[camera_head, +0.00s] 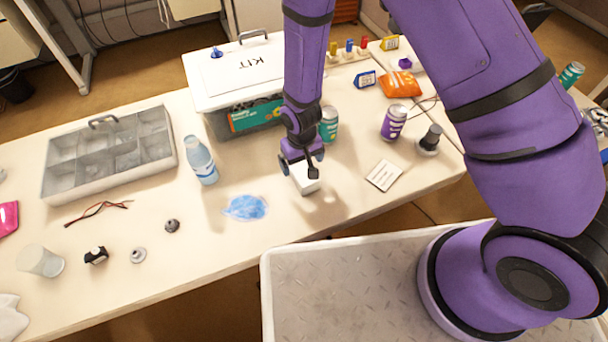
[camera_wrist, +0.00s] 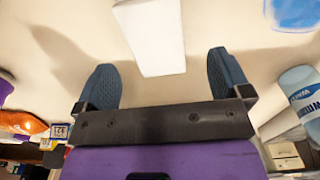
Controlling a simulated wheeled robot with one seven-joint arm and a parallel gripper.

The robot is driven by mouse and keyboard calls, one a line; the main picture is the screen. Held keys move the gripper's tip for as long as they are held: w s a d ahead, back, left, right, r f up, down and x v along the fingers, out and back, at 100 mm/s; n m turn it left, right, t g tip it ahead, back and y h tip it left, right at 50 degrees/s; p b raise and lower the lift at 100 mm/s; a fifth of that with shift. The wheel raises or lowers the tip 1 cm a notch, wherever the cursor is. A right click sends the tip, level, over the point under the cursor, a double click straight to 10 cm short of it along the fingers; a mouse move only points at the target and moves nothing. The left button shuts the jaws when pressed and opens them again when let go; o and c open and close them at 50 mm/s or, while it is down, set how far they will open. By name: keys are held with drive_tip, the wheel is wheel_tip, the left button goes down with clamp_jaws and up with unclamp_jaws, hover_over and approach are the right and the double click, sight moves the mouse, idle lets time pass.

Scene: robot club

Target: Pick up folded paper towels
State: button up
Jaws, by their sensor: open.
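The folded paper towels, a small white rectangular stack (camera_head: 305,183), lie on the table near its front edge, just below my gripper. In the wrist view the white stack (camera_wrist: 150,36) extends from the top edge down between the fingertips, its near end partway between them. My gripper (camera_head: 301,163) points down over the stack, and its two dark fingers (camera_wrist: 163,80) are spread with a gap on both sides of the stack. Neither finger visibly touches it. The exact height of the fingers above the table is hard to tell.
A blue cloth-like patch (camera_head: 246,207) and a water bottle (camera_head: 200,160) are left of the stack. The kit box (camera_head: 215,92) stands behind.

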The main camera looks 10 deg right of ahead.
sight(304, 172)
drive_tip(key=shift+s+d+f, duration=0.1)
drive_tip(key=shift+d+f, duration=0.05)
drive_tip(key=shift+f, duration=1.35)
drive_tip(key=shift+s+d+f, duration=0.1)
drive_tip(key=shift+f, duration=1.4)
drive_tip(key=shift+c, duration=0.3)
drive_tip(key=c, duration=1)
